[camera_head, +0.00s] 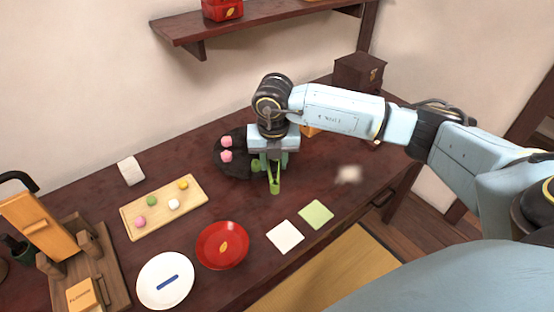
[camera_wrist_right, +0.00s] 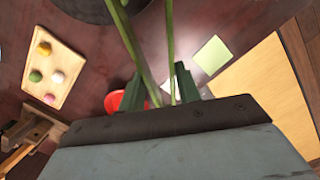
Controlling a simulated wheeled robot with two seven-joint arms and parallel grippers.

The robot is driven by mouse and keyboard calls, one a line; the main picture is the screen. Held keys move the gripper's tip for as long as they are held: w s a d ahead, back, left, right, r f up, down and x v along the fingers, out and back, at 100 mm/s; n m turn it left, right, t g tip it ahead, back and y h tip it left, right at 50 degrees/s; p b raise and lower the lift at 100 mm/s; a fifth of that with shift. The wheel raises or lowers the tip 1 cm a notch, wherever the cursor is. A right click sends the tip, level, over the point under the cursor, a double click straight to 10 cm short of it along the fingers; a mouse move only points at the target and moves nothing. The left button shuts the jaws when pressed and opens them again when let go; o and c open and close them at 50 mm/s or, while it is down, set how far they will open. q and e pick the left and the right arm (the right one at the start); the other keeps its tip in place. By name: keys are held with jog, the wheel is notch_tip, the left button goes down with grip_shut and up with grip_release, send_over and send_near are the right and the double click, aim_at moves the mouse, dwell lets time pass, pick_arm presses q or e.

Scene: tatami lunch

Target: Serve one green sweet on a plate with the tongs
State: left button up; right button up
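My right gripper (camera_head: 272,157) points down over the back middle of the table and is shut on the green tongs (camera_head: 275,184). In the right wrist view, the two tong arms (camera_wrist_right: 170,50) run up from between the gripper fingers (camera_wrist_right: 160,98). A green sweet (camera_head: 151,201) sits on a wooden board (camera_head: 134,233) with a pink, a yellow and a white one. A dark round plate (camera_head: 219,168) bears pink sweets (camera_head: 226,156), and is partly hidden by my gripper. A red plate (camera_head: 209,259) and a white plate (camera_head: 150,292) are at the front. My left gripper is not in view.
A white napkin (camera_head: 285,236) and a green napkin (camera_head: 316,214) lie right of the red plate. A white block (camera_head: 131,171) stands behind the board. A wooden stand (camera_head: 92,265) is at the left. A pale blurred spot (camera_head: 348,174) is right of the tongs. A shelf (camera_head: 240,25) hangs above.

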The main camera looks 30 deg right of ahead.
jog(key=s+a+r+m+g, duration=0.1)
jog(key=s+a+r+m, duration=0.1)
jog(key=m, duration=1.3)
jog(key=s+a+r+m+g, duration=0.1)
jog(key=a+r+m, duration=0.4)
jog(key=m, duration=1)
jog(key=shift+s+a+r+y, duration=0.3)
jog(key=shift+s+a, duration=0.1)
jog(key=shift+s, duration=0.4)
jog(key=shift+s+f, duration=0.1)
